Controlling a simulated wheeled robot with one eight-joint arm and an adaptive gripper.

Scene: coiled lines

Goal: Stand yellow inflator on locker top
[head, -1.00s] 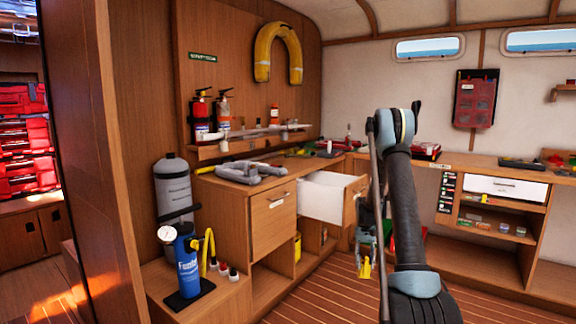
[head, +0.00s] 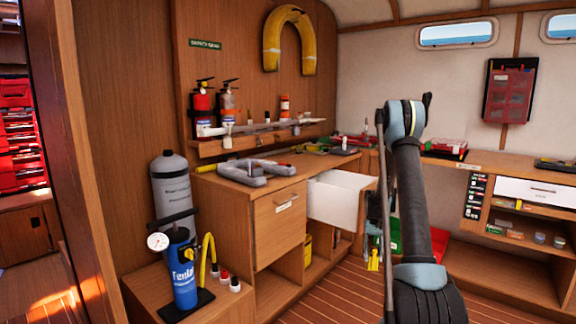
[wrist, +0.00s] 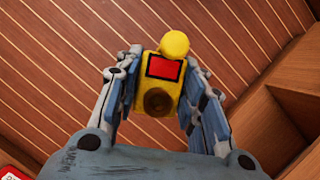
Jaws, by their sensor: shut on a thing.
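The yellow inflator (wrist: 158,85) is a small yellow body with a red panel, a dark round spot and a round yellow knob. My gripper (wrist: 158,78) is shut on it, with a finger on either side, above the striped wooden floor. In the head view, the inflator (head: 374,262) shows as a small yellow patch low beside my arm, below the open drawer's height. The wooden locker top (head: 224,181) is at the middle left, above a front with a handle. A grey U-shaped object (head: 258,175) lies on it.
A white drawer (head: 336,203) stands pulled out close to my gripper. A blue pump (head: 183,275) and a grey cylinder (head: 171,190) stand on a low box at the left. Small items lie toward the locker top's back. A desk with shelves (head: 520,180) is at the right.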

